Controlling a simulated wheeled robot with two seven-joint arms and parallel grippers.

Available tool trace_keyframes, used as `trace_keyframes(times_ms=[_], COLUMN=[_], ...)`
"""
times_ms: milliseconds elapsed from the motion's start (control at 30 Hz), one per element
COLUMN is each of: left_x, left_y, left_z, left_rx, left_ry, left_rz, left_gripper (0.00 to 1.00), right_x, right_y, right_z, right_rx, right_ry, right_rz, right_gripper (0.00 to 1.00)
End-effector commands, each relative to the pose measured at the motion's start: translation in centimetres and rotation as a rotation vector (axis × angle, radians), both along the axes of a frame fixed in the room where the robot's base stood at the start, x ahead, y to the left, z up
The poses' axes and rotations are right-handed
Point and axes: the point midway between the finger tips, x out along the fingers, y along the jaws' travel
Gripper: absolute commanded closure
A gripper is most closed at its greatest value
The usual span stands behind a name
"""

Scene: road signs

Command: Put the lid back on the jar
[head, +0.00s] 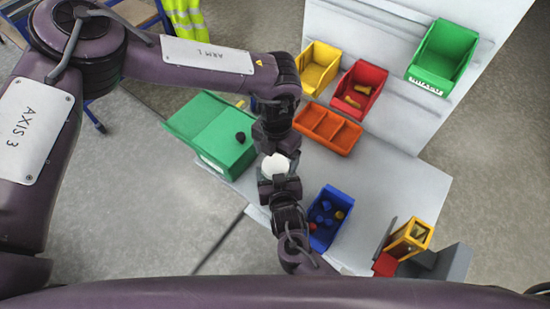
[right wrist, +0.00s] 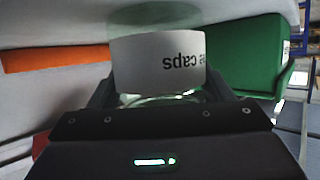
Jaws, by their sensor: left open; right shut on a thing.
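The jar (right wrist: 160,64) shows in the right wrist view, with a white label whose lettering, ending in "caps", is upside down. Clear greenish glass shows past the label. My right gripper (right wrist: 160,92) is shut on it, one finger at each side. In the head view a white part of the jar (head: 275,165) shows between my two grippers. My left gripper (head: 273,148) is open, just beyond the jar; I cannot tell whether it touches it. I cannot make out the lid as a separate thing.
A green box (head: 215,135) with a small dark round thing (head: 240,137) stands left of the grippers. An orange divided tray (head: 328,129), red bin (head: 359,88) and yellow bin (head: 318,67) lie beyond. A blue bin (head: 328,217) with small parts stands close to my right arm.

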Motion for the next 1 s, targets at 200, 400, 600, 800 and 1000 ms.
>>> trace_keyframes(times_ms=[200, 400, 600, 800, 1000], left_x=[0.0, 0.1, 0.1, 0.2, 0.1], left_y=[0.1, 0.1, 0.1, 0.1, 0.1], left_z=[0.8, 0.8, 1.5, 2.8, 3.8], left_rx=[0.002, 0.003, 0.003, 0.002, 0.003], left_ry=[0.000, -0.002, -0.003, -0.005, -0.004], left_rz=[0.002, 0.017, 0.225, 0.618, 0.951], left_gripper=[0.14, 0.16, 0.16, 0.16, 0.16], right_x=[0.0, 0.0, 0.0, 0.0, 0.0], right_y=[-0.1, 0.0, 0.0, 0.0, 0.0], right_z=[0.0, 0.0, 0.0, 0.0, 0.0], right_rx=[0.000, 0.000, 0.000, 0.000, 0.000], right_ry=[0.000, 0.000, 0.000, 0.000, 0.000], right_rz=[-0.001, -0.001, -0.001, -0.001, -0.001], right_gripper=[0.91, 0.91, 0.91, 0.91, 0.91])
